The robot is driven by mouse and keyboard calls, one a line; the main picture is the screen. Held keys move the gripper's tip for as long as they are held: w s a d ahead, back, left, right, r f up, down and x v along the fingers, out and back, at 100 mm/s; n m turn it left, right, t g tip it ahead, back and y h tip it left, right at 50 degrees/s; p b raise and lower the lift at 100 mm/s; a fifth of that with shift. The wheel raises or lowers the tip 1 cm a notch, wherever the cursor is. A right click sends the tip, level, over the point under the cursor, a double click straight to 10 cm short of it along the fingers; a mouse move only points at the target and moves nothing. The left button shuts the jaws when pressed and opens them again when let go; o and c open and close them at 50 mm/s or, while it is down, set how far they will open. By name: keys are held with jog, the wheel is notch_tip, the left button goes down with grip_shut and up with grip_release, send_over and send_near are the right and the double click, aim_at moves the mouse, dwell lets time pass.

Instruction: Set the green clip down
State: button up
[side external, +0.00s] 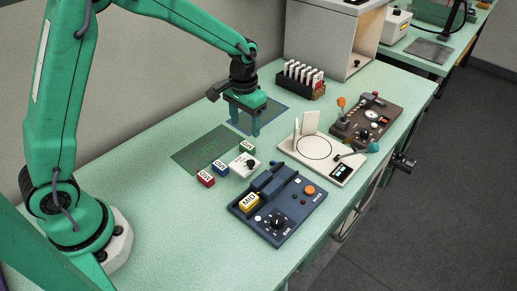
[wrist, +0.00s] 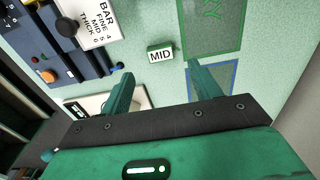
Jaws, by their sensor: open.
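The green clip (side external: 247,146), a small block with a white label face, sits on the bench beside the green mat (side external: 193,158), near its right corner. In the wrist view the clip (wrist: 160,55) reads MID and lies beyond my fingertips, in line with the gap between them. My gripper (side external: 244,124) is open and empty, with its fingers pointing down over the blue-outlined mat (side external: 272,103). It is apart from the clip. In the wrist view both fingers of my gripper (wrist: 158,72) are spread wide.
A red clip (side external: 206,180) and a blue clip (side external: 221,168) sit near the white card (side external: 238,168). A yellow clip (side external: 249,203) sits in the dark blue machine (side external: 258,228). A cream device (side external: 338,172), a brown device (side external: 383,117) and a rack (side external: 290,86) stand right and behind.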

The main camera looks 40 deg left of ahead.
jog(key=s+a+r+t, duration=0.2)
jog(key=s+r+t, duration=0.1)
jog(key=s+r, duration=0.85)
jog(key=s+r+t, duration=0.1)
jog(key=s+r, duration=0.1)
jog(key=s, duration=0.3)
jog(key=s+a+r+t, duration=0.1)
jog(key=s+r, duration=0.1)
jog(key=s, duration=0.4)
jog(key=shift+s+a+r+t, duration=0.25)
jog(key=shift+r+t, duration=0.05)
jog(key=shift+r, duration=0.1)
jog(key=shift+o, duration=0.5)
jog(key=shift+w, duration=0.1)
